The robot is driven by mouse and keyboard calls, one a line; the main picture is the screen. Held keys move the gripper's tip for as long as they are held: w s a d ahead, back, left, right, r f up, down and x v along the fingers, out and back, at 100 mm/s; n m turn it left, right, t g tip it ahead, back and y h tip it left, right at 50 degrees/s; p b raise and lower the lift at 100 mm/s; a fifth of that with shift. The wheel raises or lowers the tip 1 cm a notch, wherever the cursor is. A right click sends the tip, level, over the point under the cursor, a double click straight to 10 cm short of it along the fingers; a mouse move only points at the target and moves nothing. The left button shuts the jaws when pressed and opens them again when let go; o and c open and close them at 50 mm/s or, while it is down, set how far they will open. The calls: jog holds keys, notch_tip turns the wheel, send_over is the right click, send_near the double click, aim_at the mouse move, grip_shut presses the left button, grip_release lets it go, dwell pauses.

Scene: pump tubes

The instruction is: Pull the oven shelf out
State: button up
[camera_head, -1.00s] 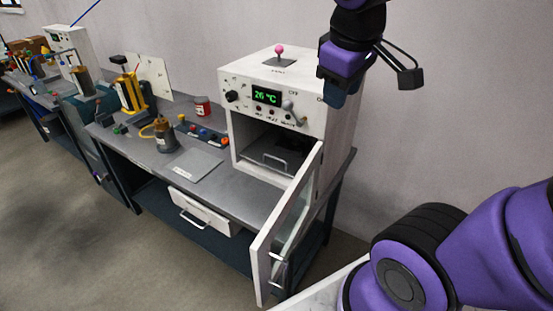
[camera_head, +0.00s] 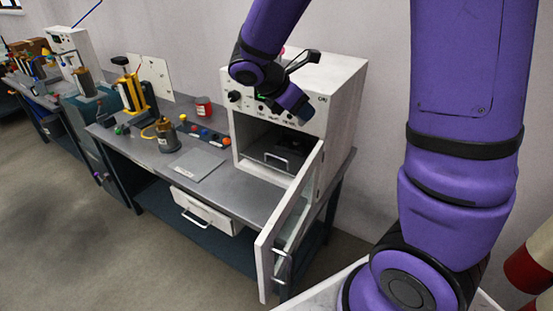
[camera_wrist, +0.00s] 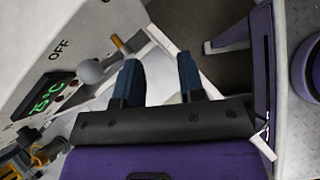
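The white oven (camera_head: 337,85) stands on the grey bench with its door (camera_head: 290,222) swung wide open. The shelf (camera_head: 284,150) is inside the dark chamber, with its bar handle (camera_head: 277,161) facing the opening. My gripper (camera_head: 304,112) hangs in front of the control panel, above the chamber opening and apart from the shelf handle. In the wrist view its two dark blue fingers (camera_wrist: 160,78) are spread with nothing held between them. I cannot make out the shelf in the wrist view.
A grey lever (camera_wrist: 90,70) and a green display (camera_wrist: 45,95) are close by my fingers. The open door juts forward at the right. A half-open drawer (camera_head: 205,212) sticks out below the bench. A dark bottle (camera_head: 167,135) and a flat plate (camera_head: 196,165) are left of the oven.

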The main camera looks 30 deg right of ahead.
jog(key=w+a+f+n+t+h, duration=0.2)
jog(key=w+f+n+h, duration=0.2)
jog(key=w+f+n, duration=0.65)
jog(key=n+t, duration=0.6)
jog(key=n, duration=0.8)
send_near(277, 157)
jog(key=shift+m+h, duration=0.25)
jog(key=shift+h, duration=0.15)
jog(key=x, duration=0.7)
jog(key=f+x, duration=0.1)
jog(key=x, duration=0.2)
jog(key=shift+w, duration=0.25)
grip_shut()
